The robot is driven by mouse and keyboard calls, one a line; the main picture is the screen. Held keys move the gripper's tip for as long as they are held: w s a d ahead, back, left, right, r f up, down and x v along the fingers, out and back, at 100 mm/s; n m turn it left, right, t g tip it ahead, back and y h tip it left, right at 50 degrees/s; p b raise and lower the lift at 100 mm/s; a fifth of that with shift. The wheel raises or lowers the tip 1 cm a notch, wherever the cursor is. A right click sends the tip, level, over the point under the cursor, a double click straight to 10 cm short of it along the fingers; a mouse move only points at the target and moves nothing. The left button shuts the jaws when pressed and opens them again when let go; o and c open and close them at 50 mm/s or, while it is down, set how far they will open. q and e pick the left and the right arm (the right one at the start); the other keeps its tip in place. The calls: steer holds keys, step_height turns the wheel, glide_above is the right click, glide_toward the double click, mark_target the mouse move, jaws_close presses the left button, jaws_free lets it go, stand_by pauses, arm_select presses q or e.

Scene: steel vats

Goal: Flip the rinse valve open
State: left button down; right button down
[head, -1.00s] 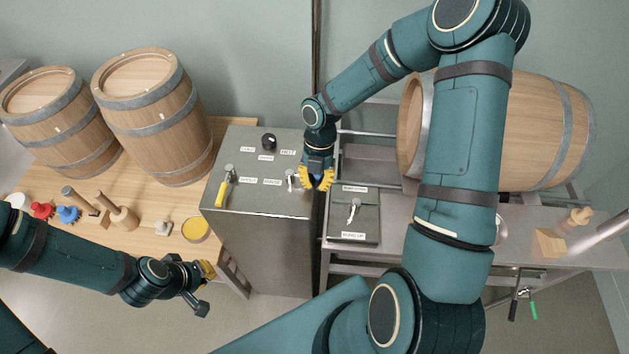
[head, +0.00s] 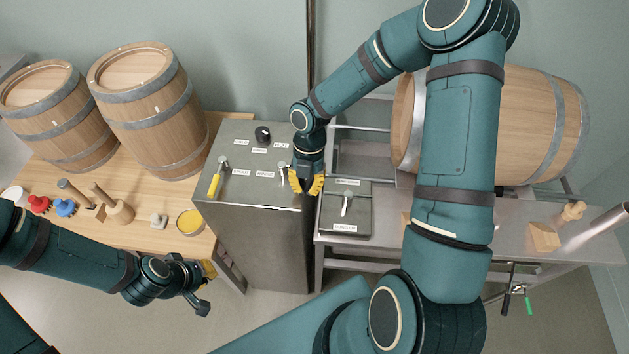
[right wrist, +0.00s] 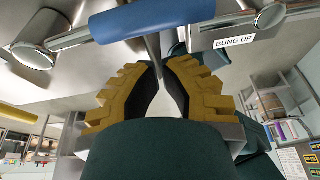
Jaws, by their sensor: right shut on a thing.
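The rinse valve (head: 283,168) is on top of the grey steel cabinet, by the RINSE label, near the right edge. Its metal pivot shows in the head view, while its handle is mostly hidden by my right gripper (head: 306,186). In the right wrist view the blue handle (right wrist: 165,18) runs across the top, just at the fingertips of my right gripper (right wrist: 160,68). That gripper is shut on the handle, though the exact contact is hard to see. My left gripper (head: 207,284) hangs in front of the wooden table, away from the valve; its jaws are unclear.
A yellow-handled lever (head: 215,184) and a black knob (head: 263,134) share the cabinet top (head: 245,195). A BUNG UP panel with a silver lever (head: 347,203) stands just right. Barrels (head: 145,105) and small items stand on the wooden table at left; another barrel (head: 540,125) lies at right.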

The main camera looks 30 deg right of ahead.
arm_select(q)
steer(key=shift+s+r+p, duration=0.2)
steer(key=shift+r+p, duration=0.35)
steer(key=shift+p, duration=0.1)
arm_select(e)
steer(key=v, duration=0.9)
steer(key=shift+a+r, duration=0.15)
steer(key=shift+r, duration=0.25)
arm_select(q)
steer(key=shift+d, duration=0.1)
steer(key=shift+s, duration=0.1)
arm_select(e)
steer(key=shift+s, duration=0.15)
